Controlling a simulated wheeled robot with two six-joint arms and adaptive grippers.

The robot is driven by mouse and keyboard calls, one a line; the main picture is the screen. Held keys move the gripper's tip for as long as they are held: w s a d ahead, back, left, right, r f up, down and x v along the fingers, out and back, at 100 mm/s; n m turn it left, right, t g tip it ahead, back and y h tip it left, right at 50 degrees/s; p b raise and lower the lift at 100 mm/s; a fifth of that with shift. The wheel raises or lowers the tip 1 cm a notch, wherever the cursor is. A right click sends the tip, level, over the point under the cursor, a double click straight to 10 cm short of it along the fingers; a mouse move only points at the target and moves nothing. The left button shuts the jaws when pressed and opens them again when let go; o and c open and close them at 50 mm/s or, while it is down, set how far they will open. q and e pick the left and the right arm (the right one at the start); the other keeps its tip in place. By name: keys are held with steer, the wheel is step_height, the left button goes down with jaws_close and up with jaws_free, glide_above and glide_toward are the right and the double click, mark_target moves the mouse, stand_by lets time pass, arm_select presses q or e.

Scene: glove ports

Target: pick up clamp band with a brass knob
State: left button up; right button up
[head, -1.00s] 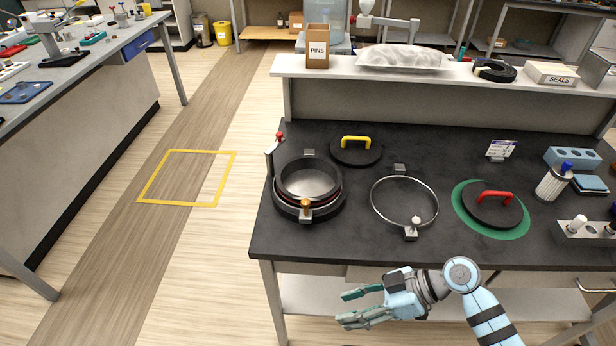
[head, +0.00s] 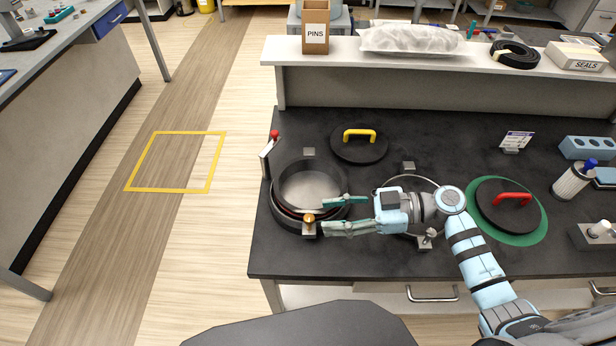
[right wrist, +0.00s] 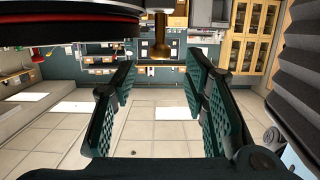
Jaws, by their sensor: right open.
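The clamp band (head: 309,230) with the brass knob (head: 309,218) sits around the round dark port (head: 275,188) at the left of the black bench. Its knob and block face the bench's front edge. My right gripper (head: 328,214) is open and empty, reaching in from the right with its fingertips close to the knob. In the right wrist view the brass knob (right wrist: 162,54) shows between and beyond the open fingers (right wrist: 160,78); the port's dark rim with a red line fills the top left. Contact cannot be told. My left gripper is not in view.
A second band (head: 424,242) with a pale knob lies under my right wrist. A red-tipped lever (head: 267,146) stands left of the port. A yellow-handled lid (head: 359,144) lies behind, and a red-handled lid (head: 508,207) lies on a green disc at right.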

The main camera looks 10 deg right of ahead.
mark_target(311, 218)
steer(key=p+x, duration=0.1)
steer(key=x, duration=0.2)
steer(key=shift+a, duration=0.4)
steer(key=shift+w+f, duration=0.2)
steer(key=shift+w, duration=0.05)
steer(key=shift+c, duration=0.3)
steer(key=shift+d, duration=0.1)
steer(key=c, duration=0.4)
steer(key=shift+s, duration=0.2)
jaws_close()
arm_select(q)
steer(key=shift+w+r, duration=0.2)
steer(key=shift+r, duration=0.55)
arm_select(e)
steer(key=shift+r, duration=0.1)
